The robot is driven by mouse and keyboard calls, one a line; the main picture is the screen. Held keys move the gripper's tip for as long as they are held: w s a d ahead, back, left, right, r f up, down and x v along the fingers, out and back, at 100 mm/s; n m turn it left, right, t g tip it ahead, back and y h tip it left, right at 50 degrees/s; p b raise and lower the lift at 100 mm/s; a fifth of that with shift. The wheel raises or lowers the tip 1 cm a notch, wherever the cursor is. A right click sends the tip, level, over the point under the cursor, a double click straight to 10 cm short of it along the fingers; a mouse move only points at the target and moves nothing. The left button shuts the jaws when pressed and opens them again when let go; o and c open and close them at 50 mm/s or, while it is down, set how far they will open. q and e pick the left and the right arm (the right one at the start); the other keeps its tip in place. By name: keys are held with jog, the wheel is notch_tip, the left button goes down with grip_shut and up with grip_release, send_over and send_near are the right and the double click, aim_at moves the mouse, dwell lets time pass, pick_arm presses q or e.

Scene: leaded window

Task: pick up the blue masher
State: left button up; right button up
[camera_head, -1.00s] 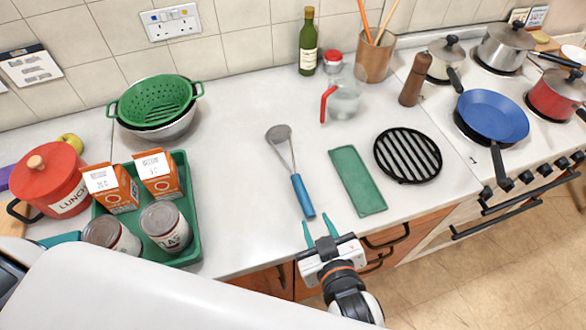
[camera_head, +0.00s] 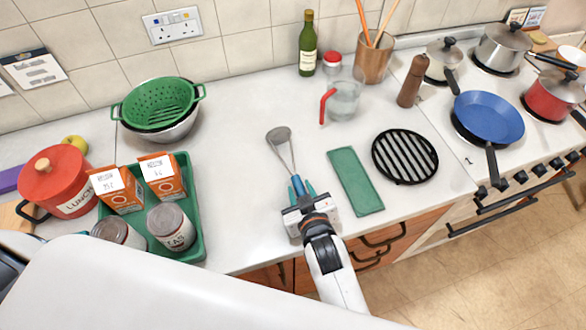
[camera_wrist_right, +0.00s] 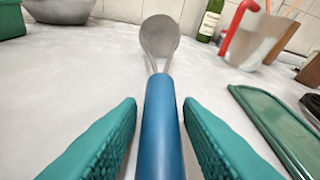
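The blue masher lies on the white counter, its grey metal head (camera_head: 279,136) toward the wall and its blue handle (camera_wrist_right: 161,130) toward me. My right gripper (camera_head: 302,189) is over the handle. In the right wrist view the gripper (camera_wrist_right: 160,135) is open, with one teal finger on each side of the handle. Gaps show between the handle and both fingers. In the head view the gripper hides the near part of the handle. My left gripper is not in view.
A green cloth or board (camera_head: 355,181) lies right of the masher, with a black round trivet (camera_head: 405,157) beyond it. A green tray (camera_head: 191,243) with cartons and cans stands to the left. A glass jug (camera_head: 343,101) stands farther back.

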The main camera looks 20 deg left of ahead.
grip_shut()
